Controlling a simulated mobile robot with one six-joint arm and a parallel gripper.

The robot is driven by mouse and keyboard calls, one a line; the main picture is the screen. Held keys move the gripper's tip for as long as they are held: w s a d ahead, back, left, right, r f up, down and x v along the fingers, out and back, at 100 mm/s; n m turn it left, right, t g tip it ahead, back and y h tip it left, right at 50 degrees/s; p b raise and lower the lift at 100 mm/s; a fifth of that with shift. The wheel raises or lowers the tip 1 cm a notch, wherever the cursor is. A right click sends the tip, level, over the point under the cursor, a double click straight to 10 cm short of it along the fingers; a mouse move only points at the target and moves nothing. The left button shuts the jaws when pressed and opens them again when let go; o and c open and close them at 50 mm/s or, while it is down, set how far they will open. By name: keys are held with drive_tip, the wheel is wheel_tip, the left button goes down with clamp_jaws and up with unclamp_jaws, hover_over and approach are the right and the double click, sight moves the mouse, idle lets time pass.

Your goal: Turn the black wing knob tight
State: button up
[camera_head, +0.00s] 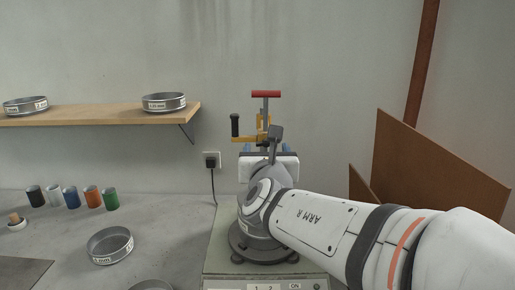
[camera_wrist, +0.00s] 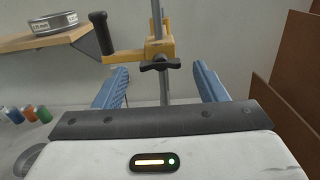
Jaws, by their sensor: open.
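The black wing knob (camera_wrist: 160,65) sits on the front of a yellow clamp bracket (camera_wrist: 142,52), on an upright metal rod (camera_wrist: 164,90). Its two wings lie roughly level in the wrist view. My gripper (camera_wrist: 161,70) is open, with one blue finger on each side of the knob and a clear gap to both. In the head view my gripper (camera_head: 268,148) is in front of the yellow bracket (camera_head: 248,139), and my arm hides the knob there.
A black handle (camera_head: 235,125) stands up at the bracket's left, and a red crossbar (camera_head: 266,94) tops the rod. A wooden shelf (camera_head: 100,116) with sieves is at left. Brown boards (camera_head: 425,165) lean at right. Coloured cups and a sieve (camera_head: 110,246) stand on the bench.

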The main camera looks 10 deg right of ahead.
sight(266, 143)
drive_tip(key=shift+w+d, duration=0.25)
drive_tip(key=shift+w, duration=0.85)
drive_tip(key=shift+c, duration=0.5)
drive_tip(key=c, duration=0.9)
